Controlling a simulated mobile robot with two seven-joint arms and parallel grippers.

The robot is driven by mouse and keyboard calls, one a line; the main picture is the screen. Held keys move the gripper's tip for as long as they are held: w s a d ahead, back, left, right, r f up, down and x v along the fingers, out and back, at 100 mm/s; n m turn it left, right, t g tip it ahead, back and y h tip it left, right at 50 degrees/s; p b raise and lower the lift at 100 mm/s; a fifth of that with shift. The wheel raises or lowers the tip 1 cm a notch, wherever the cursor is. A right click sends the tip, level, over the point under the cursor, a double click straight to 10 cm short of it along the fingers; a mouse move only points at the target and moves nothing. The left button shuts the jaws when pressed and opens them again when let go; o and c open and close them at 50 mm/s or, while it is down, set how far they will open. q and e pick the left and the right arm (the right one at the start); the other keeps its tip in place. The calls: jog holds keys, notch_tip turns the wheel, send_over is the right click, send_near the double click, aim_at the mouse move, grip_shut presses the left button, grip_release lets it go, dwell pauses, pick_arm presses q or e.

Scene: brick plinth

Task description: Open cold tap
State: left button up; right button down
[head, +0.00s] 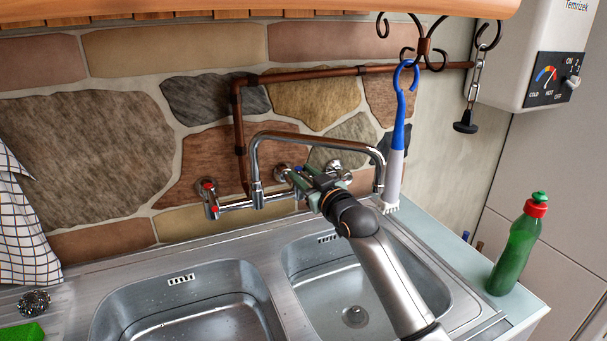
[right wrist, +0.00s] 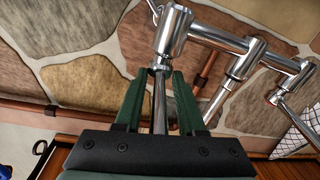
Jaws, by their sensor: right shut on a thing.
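A chrome mixer with a curved spout (head: 315,137) is fixed to the stone wall above the sink. Its hot tap (head: 209,197), with red marks, is at the left end. The cold tap is at the right end, mostly hidden behind my right gripper (head: 306,180) in the head view. In the right wrist view my green fingers (right wrist: 160,85) stand on both sides of the cold tap's chrome lever (right wrist: 160,105) and are shut on it. The lever runs between them up to the chrome tap body (right wrist: 173,35). No water shows at the spout. My left gripper is not in view.
A double steel sink (head: 180,325) lies below the mixer. A blue and white brush (head: 396,150) hangs from a hook right of my arm. A green bottle (head: 516,250) stands on the right ledge. A copper pipe (head: 238,130) runs along the wall.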

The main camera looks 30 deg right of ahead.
jog(key=shift+d+n+y, duration=0.2)
jog(key=shift+n+y, duration=0.1)
jog(key=shift+y, duration=0.2)
jog(key=c, duration=0.8)
grip_release()
jog(key=shift+c, duration=0.2)
jog(key=shift+s, duration=0.1)
jog(key=s+d+b, duration=0.1)
jog(key=s, duration=1.1)
jog(key=shift+s, duration=0.15)
jog(key=shift+c, duration=0.2)
